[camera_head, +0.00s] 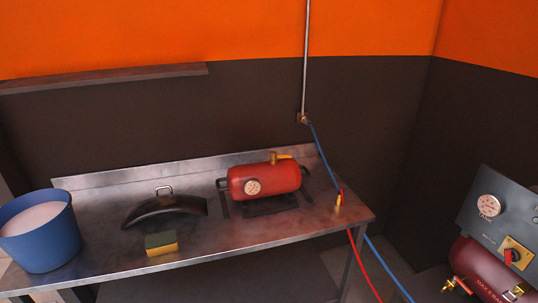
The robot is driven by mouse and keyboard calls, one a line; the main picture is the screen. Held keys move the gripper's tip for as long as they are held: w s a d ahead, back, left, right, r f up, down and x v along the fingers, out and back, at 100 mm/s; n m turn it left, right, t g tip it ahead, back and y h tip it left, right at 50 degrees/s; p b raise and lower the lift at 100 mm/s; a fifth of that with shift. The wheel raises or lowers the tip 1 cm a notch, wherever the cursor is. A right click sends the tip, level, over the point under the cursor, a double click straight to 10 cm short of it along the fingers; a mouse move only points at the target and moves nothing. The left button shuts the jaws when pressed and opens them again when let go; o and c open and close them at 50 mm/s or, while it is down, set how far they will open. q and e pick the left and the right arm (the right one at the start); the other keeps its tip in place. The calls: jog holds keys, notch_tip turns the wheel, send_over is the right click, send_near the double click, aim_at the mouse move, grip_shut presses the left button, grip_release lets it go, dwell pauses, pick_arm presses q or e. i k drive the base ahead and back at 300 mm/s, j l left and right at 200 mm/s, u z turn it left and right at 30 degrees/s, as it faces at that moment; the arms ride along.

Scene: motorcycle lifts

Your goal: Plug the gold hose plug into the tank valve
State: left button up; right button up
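A small red tank (265,181) with a round gauge lies on the metal workbench (300,226), right of the middle. A gold valve (278,157) sticks up on top of the tank. A gold hose plug (338,204) with a red part above it is near the bench's right end, apart from the tank. It seems to be joined to a hose; whether it rests on the bench is hard to tell. Neither of my grippers is in view.
A blue bucket (45,242) stands at the left. A black curved part (163,211) and a yellow-green sponge (161,244) lie on the bench. Blue (324,152) and red (362,264) hoses run by its right end. A compressor (485,265) stands at the right.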

aim_at(273, 156)
jog(key=i+l+u, duration=0.45)
jog(key=l, duration=0.15)
jog(key=i+l+u, duration=0.2)
jog(key=l, duration=0.2)
jog(key=i+l+u, duration=0.2)
jog(key=l, duration=0.15)
jog(key=l+u, duration=0.25)
jog(key=l, duration=0.15)
jog(key=i, duration=0.05)
